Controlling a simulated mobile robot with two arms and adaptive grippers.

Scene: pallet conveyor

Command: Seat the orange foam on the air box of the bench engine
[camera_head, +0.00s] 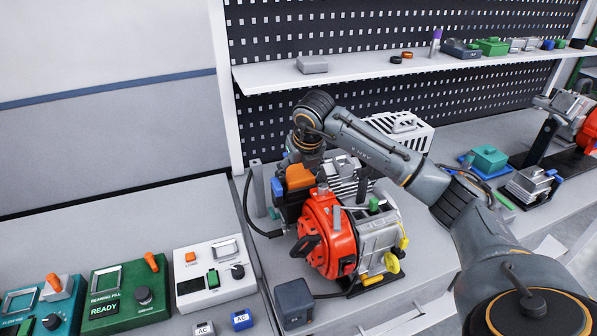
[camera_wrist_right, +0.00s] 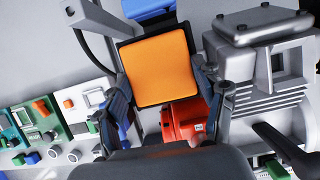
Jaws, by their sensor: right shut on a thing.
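The bench engine (camera_head: 331,238) stands on the bench, with a red housing, grey block and yellow-tipped dipstick. The orange foam (camera_head: 299,176) is at its back left, over a dark box (camera_head: 291,209) that looks like the air box. In the right wrist view the foam (camera_wrist_right: 157,68) is a flat orange square with a dark border. My right gripper (camera_wrist_right: 157,78) points down from above, its fingers shut on the foam's two sides. Whether the foam touches the box beneath is hidden. The red engine part (camera_wrist_right: 185,120) shows below the foam. My left gripper is not in view.
A shelf (camera_head: 400,68) with small parts runs behind on the pegboard. A white slotted crate (camera_head: 410,131) stands behind my right arm. A second red engine (camera_head: 591,130) is at the far right. Control boxes (camera_head: 123,294) sit at the left. A grey cube (camera_head: 294,302) stands in front.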

